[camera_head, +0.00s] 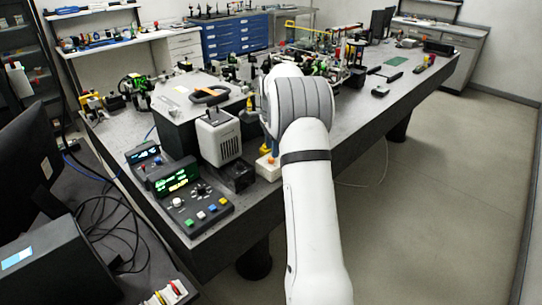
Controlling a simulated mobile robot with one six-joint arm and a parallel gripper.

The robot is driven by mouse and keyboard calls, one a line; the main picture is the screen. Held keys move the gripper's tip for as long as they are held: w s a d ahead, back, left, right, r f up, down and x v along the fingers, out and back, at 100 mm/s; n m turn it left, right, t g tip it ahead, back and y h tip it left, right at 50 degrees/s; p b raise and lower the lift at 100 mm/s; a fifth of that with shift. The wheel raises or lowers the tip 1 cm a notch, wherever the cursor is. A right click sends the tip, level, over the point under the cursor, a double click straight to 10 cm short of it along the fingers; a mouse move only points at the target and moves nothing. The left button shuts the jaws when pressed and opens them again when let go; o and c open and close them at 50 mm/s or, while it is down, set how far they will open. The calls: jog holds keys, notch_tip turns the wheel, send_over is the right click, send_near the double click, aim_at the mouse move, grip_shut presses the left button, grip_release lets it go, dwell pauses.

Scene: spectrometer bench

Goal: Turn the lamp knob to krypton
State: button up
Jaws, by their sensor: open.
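A dark control box (207,212) sits at the near left corner of the bench. It has a green lit display (179,183), too small to read surely. A round black knob (201,190) with pale marks around it is on the sloping panel, right of the display; I cannot read its setting. Several coloured buttons line the panel's front. My white arm reaches up from the bottom over the bench, right of the box. My gripper is hidden behind the arm; nothing of mine touches the box in this view.
A pale vented housing (219,138) stands behind the box, with a small black block (237,176) beside it. A second display unit (143,153) is at the left. Optics crowd the bench farther back. A monitor (33,135) and loose cables are at left. The floor at right is clear.

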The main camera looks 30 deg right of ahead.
jog(key=shift+r, duration=1.9)
jog(key=shift+r, duration=0.1)
jog(key=s+a+r+n+t, duration=0.1)
jog(key=s+a+r+n, duration=0.4)
jog(key=s, duration=0.3)
jog(key=s+a+r+n, duration=0.3)
jog(key=s+a+n, duration=0.1)
jog(key=s+a, duration=0.35)
jog(key=s+a+f+n+t, duration=0.1)
jog(key=s+a+n, duration=0.3)
jog(key=s, duration=0.6)
jog(key=s+a+f+n+t, duration=0.1)
jog(key=s+a+f+n, duration=0.2)
jog(key=s+n, duration=0.3)
jog(key=s+a, duration=0.1)
jog(key=s, duration=0.3)
jog(key=shift+s+f, duration=0.2)
jog(key=shift+s, duration=0.05)
jog(key=shift+c, duration=0.5)
